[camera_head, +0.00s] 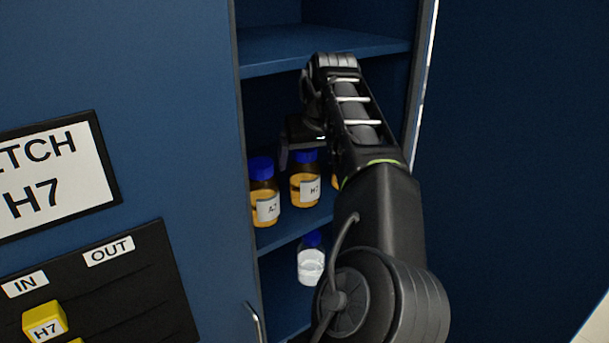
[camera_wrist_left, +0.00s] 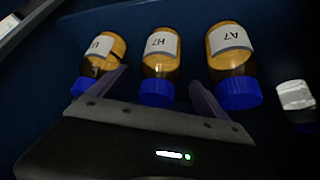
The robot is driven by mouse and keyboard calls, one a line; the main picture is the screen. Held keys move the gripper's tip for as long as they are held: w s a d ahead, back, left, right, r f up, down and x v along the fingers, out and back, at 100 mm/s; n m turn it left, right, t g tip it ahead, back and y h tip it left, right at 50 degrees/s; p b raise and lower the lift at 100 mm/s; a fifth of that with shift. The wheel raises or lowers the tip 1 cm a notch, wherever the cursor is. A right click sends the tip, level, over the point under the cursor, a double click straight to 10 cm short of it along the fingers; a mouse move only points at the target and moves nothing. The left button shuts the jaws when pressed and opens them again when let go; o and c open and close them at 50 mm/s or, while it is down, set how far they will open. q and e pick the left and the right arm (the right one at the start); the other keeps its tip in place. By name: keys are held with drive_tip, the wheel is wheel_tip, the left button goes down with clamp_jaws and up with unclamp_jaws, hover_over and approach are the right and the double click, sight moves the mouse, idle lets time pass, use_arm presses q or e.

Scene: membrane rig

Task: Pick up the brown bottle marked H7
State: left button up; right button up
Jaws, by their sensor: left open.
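The brown bottle marked H7 (camera_head: 302,191) has a blue cap, a white label and amber contents. It stands on a cabinet shelf between two similar bottles. It is also in the middle of the left wrist view (camera_wrist_left: 161,58). My left gripper (camera_head: 302,150) is open just above and behind its cap in the head view. In the left wrist view, the two fingers (camera_wrist_left: 160,88) are spread either side of the H7 bottle's cap. I cannot tell whether they touch it. My right gripper is in neither view.
The A7 bottle (camera_head: 265,197) stands close on the left. A third amber bottle (camera_head: 334,183) is mostly hidden behind my arm. A clear bottle with white contents (camera_head: 311,264) stands on the shelf below. An upper shelf (camera_head: 270,52) and cabinet walls enclose the space.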

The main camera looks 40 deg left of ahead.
use_arm(q)
drive_tip(key=shift+f, duration=0.1)
drive_tip(key=shift+w+a+f, duration=0.15)
drive_tip(key=shift+a+f, duration=0.05)
drive_tip(key=shift+f, duration=0.05)
drive_tip(key=p+x, duration=0.1)
drive_tip(key=x, duration=0.2)
drive_tip(key=shift+w+a+f+p, duration=0.1)
drive_tip(key=shift+f+p, duration=0.2)
drive_tip(key=shift+p, duration=0.05)
drive_tip(key=shift+w+a+f, duration=0.15)
drive_tip(key=shift+f, duration=0.2)
drive_tip(key=shift+c, duration=0.6)
clamp_jaws()
